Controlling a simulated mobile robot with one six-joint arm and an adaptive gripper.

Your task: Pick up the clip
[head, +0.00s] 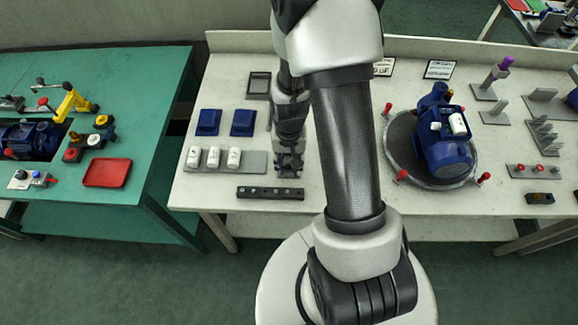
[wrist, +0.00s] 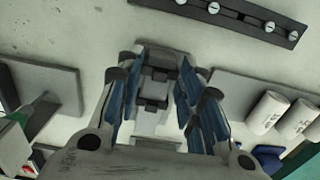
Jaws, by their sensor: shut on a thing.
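My gripper (head: 289,163) is low over the pale bench, just right of the plate with white cylinders. In the wrist view my gripper (wrist: 156,68) has its blue-padded fingers on either side of a grey, blocky part with dark crosspieces, which I take to be the clip (wrist: 156,90). The jaws are shut on it. Its lower end is partly hidden by the gripper. In the head view I cannot make out the clip apart from the gripper. I cannot tell whether it still touches the bench.
A black bar with screws (head: 270,193) lies in front of the gripper. A plate (head: 258,162) bears white cylinders to its left, with blue trays (head: 243,122) behind. A blue pump (head: 443,140) stands on a round turntable to the right. A green table (head: 135,75) is far left.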

